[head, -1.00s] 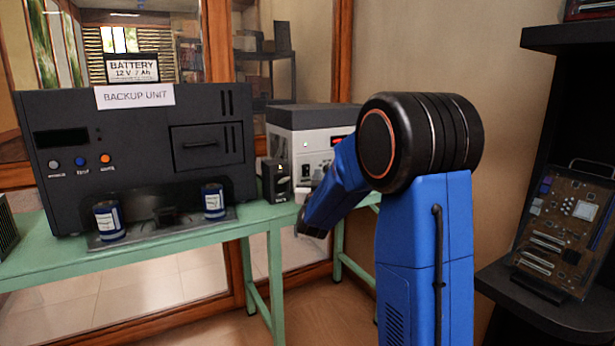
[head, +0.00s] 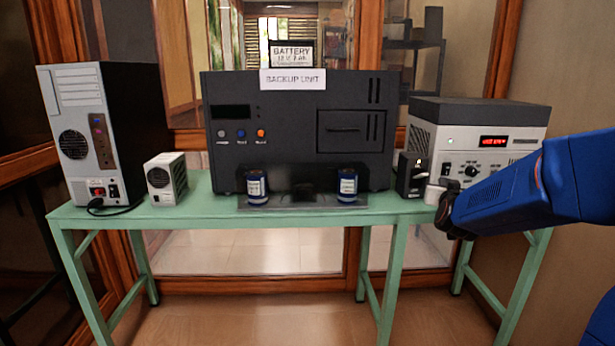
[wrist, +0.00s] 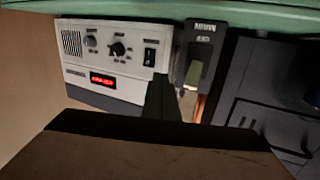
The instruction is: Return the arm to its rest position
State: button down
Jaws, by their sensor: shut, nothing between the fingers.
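My blue arm (head: 540,185) reaches in from the right edge in the head view. My gripper (head: 447,216) is the dark end of that arm, in front of the green table's right part. It is shut and empty. In the wrist view its dark fingers (wrist: 162,98) point toward the grey-white power supply and a small black switch box. The fingertips are small and dark, and any contact is unclear. A small white piece (head: 433,195) shows beside the gripper.
The green table (head: 215,212) carries a black backup unit (head: 290,100), two blue cans (head: 257,187), the switch box (head: 411,175), the power supply (head: 475,140), a grey computer tower (head: 85,135) and a small white box (head: 166,178). The floor in front is clear.

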jog(key=s+a+f+n+g+y, duration=0.2)
jog(key=s+a+g+y, duration=0.15)
jog(key=s+a, duration=0.55)
jog(key=s+a+f+g, duration=0.1)
jog(key=s+f, duration=0.3)
jog(key=s, duration=0.8)
jog(key=s+a+f+n+g+y, duration=0.1)
jog(key=s+f+g, duration=0.3)
jog(key=s, duration=0.8)
jog(key=s+a+f+n+g+y, duration=0.1)
jog(key=s+a+f+g, duration=0.1)
jog(key=s, duration=1)
notch_tip(320, 180, down, 2)
jog(key=shift+s+a+f+g, duration=0.2)
jog(key=shift+s+a+g, duration=0.15)
jog(key=shift+g, duration=0.2)
jog(key=shift+w, duration=0.1)
